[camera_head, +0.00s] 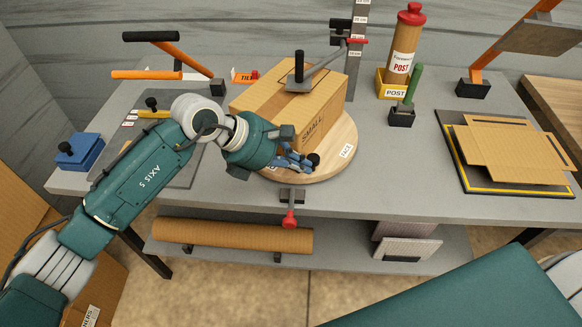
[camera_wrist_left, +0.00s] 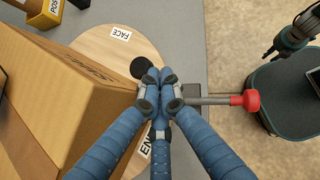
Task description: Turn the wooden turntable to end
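The round wooden turntable (camera_head: 340,150) lies on the grey table with a cardboard box marked SMALL (camera_head: 270,98) on it. Its FACE label (camera_head: 347,150) is on the right; an END label (camera_wrist_left: 146,146) shows beside my fingers in the left wrist view. A black knob (camera_head: 314,159) stands near its front rim. My left gripper (camera_head: 298,161) is low over the front rim, next to the knob, its blue fingertips (camera_wrist_left: 160,85) drawn together. They partly hide the knob (camera_wrist_left: 139,67); I cannot see anything between them. A dark gripper (camera_wrist_left: 291,38), likely my right, is small at the wrist view's upper right.
A red-knobbed lever (camera_head: 289,215) sticks out from the table's front edge below the turntable. The POST holder (camera_head: 395,88), green-handled tool (camera_head: 412,85) and flat cardboard (camera_head: 515,150) stand right. A cardboard roll (camera_head: 232,235) lies below.

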